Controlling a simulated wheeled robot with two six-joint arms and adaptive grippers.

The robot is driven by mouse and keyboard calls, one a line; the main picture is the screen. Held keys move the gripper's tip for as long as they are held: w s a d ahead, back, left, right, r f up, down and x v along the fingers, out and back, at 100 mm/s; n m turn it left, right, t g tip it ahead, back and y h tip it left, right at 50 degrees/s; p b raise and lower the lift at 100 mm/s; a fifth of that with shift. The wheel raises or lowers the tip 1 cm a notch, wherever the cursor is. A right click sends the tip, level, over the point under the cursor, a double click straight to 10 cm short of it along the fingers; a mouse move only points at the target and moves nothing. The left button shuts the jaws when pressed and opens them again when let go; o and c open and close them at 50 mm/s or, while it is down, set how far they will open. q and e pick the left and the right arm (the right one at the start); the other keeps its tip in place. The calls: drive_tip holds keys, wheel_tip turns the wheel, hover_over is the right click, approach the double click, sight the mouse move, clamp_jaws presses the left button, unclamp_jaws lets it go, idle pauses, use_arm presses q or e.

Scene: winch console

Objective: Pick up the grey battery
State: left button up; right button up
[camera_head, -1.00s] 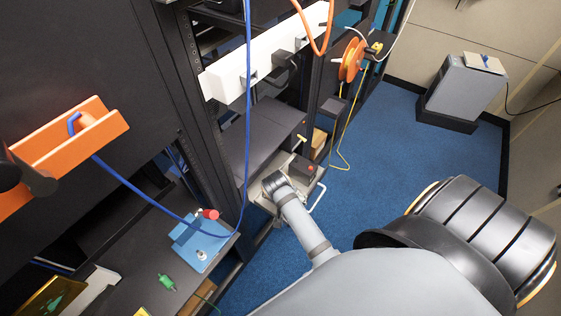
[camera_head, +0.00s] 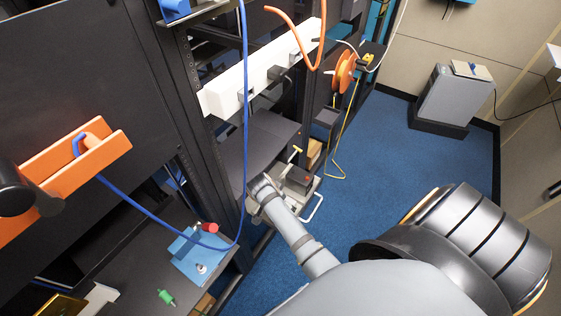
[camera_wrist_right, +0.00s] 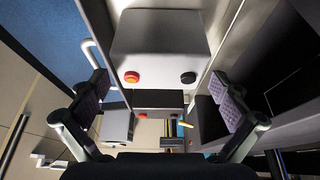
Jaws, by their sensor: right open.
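The grey battery (camera_wrist_right: 160,40) is a box with a red and a black round terminal on the face toward the right wrist camera. It fills the upper middle of that view, ahead of and between my spread fingers. My right gripper (camera_wrist_right: 166,92) is open, with nothing between its pads; whether either pad touches the battery cannot be told. In the head view the battery (camera_head: 297,178) sits low beside the rack, partly hidden by the end of my right arm. The right fingers are hidden there. My left gripper cannot be made out.
A white bent handle (camera_head: 313,208) stands beside the battery, close to my right arm. A dark shelf (camera_head: 268,138) is just behind. A blue cable (camera_head: 245,120) hangs in front of the rack.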

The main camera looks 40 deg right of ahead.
drive_tip(key=x, duration=0.4)
drive_tip(key=shift+a+f, duration=0.15)
drive_tip(key=shift+s, duration=0.1)
drive_tip(key=shift+c, duration=0.3)
drive_tip(key=c, duration=1.4)
drive_tip(key=shift+r, duration=0.75)
drive_tip(key=s+d+r, duration=0.3)
drive_tip(key=s+r, duration=0.8)
drive_tip(key=s, duration=0.2)
drive_tip(key=shift+s+r, duration=0.25)
drive_tip(key=shift+r, duration=0.1)
